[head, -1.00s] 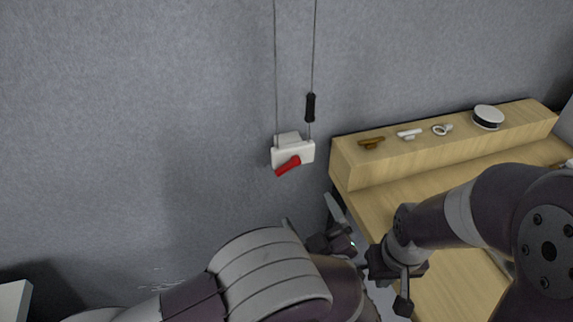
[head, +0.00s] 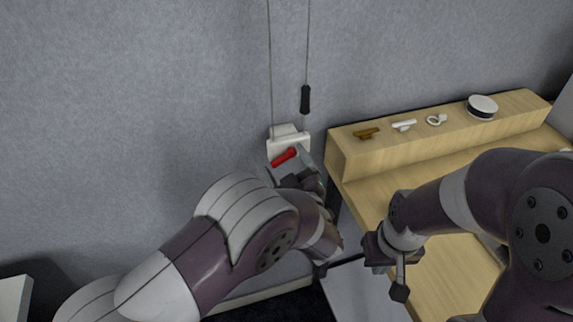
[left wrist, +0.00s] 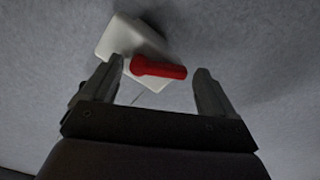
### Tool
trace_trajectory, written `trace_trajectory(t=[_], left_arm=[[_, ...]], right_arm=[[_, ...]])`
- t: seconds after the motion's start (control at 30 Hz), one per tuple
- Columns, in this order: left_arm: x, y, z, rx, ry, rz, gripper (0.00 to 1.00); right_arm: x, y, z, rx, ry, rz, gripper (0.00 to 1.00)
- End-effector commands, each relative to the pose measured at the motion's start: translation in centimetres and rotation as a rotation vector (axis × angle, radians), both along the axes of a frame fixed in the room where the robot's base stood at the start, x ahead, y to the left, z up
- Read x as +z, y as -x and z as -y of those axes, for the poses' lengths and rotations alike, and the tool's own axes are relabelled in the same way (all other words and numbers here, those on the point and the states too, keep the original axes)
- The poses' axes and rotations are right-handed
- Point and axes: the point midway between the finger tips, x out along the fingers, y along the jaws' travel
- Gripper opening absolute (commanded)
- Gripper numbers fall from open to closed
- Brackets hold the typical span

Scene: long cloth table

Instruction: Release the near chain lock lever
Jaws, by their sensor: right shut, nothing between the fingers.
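The red lever (head: 284,157) sticks out from the front of a white lock box (head: 289,143) on the grey wall, below two hanging chain lines. My left gripper (head: 287,168) is right at the lever. In the left wrist view it (left wrist: 160,72) is open, one finger on each side of the red lever (left wrist: 158,69), with gaps between lever and fingers. The white box (left wrist: 125,40) lies just beyond the fingertips. My right gripper (head: 399,290) is shut and empty, pointing down over the table's left side, well away from the lever.
A long wooden table (head: 440,265) with a raised back ledge (head: 345,157) stands just right of the lock. Small fittings and a round white-and-black object (head: 482,107) sit on the ledge. A black chain grip (head: 305,99) hangs above the box. The wall to the left is clear.

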Motion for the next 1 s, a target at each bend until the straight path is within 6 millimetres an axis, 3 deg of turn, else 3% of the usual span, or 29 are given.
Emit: trace_trajectory(t=[0.03, 0.13, 0.27, 0.47, 0.8, 0.83, 0.87, 0.9, 1.0], left_arm=[[0.0, 0.0, 0.0, 0.0, 0.0, 0.0, 0.7], [0.0, 0.0, 0.0, 0.0, 0.0, 0.0, 0.37], [0.3, 0.0, 0.0, 0.0, -0.018, -0.006, 0.36], [1.3, 0.1, -0.2, -0.001, -0.28, -0.092, 0.37], [0.8, 0.1, -0.2, 0.0, -0.345, -0.111, 0.36], [0.8, 0.1, -0.2, 0.0, -0.345, -0.111, 0.77], [0.8, 0.1, -0.2, 0.0, -0.345, -0.111, 0.86], [0.8, 0.1, -0.2, 0.0, -0.344, -0.111, 0.93], [0.8, 0.1, -0.2, 0.0, -0.343, -0.11, 0.93]], right_arm=[[0.0, 0.0, 0.0, 0.0, 0.0, 0.0, 0.0], [0.0, 0.0, 0.0, 0.0, 0.0, 0.0, 0.0], [0.4, 0.0, 0.0, 0.0, 0.0, 0.0, 0.0], [3.6, 0.0, 0.0, 0.0, 0.0, 0.001, 0.0], [3.4, 0.0, 0.0, 0.0, 0.0, 0.0, 0.0], [3.4, 0.0, 0.0, 0.0, 0.0, 0.0, 0.0], [3.4, 0.0, 0.0, 0.0, 0.0, 0.0, 0.0], [3.4, 0.0, 0.0, 0.0, 0.0, 0.0, 0.0], [3.4, 0.0, 0.0, 0.0, 0.0, 0.0, 0.0]])
